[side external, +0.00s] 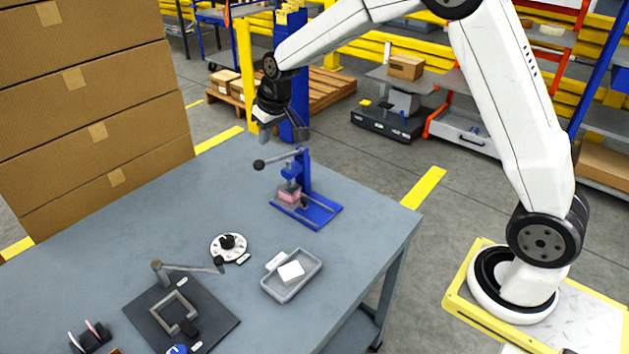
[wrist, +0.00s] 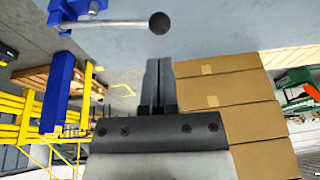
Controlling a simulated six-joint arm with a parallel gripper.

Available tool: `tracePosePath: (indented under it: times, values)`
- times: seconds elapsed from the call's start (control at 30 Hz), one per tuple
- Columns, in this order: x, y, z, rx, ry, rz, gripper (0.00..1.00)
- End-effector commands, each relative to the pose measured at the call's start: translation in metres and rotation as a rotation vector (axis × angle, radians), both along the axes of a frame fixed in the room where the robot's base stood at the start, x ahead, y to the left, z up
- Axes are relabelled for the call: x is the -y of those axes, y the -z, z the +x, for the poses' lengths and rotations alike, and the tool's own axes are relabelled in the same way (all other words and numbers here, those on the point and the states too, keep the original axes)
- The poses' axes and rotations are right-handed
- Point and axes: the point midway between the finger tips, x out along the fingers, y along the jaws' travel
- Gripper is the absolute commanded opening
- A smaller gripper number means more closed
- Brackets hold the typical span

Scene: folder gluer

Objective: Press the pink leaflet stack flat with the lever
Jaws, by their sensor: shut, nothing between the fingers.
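The blue lever press (side external: 303,178) stands near the far right edge of the grey table. Its lever (side external: 279,158) sticks out to the left, close to level, and ends in a dark ball knob (side external: 259,165). The pink leaflet stack (side external: 289,193) sits on the press base under the press head. My gripper (side external: 266,133) is shut and empty, above and behind the lever in the side view. In the wrist view, my gripper (wrist: 159,64) points toward the table, with the lever (wrist: 105,25) and its ball knob (wrist: 159,23) ahead, apart from the fingers. The stack is hidden there.
A grey tray (side external: 307,284) with white blocks stands in front of the press. A white round dial (side external: 228,247) and a dark plate (side external: 213,326) with a frame and lever are nearer the front. Stacked cardboard boxes (side external: 95,95) rise behind the table at left.

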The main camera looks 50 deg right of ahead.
Motion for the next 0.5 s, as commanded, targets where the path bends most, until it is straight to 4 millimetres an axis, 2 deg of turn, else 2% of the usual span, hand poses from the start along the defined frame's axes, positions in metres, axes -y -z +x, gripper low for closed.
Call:
tracePosePath:
  times: [0.2,0.5]
  values:
    - [-0.002,0.03,0.009,-0.001,0.0,0.0,0.0]
    - [-0.003,0.051,0.017,0.0,0.0,-0.001,0.0]
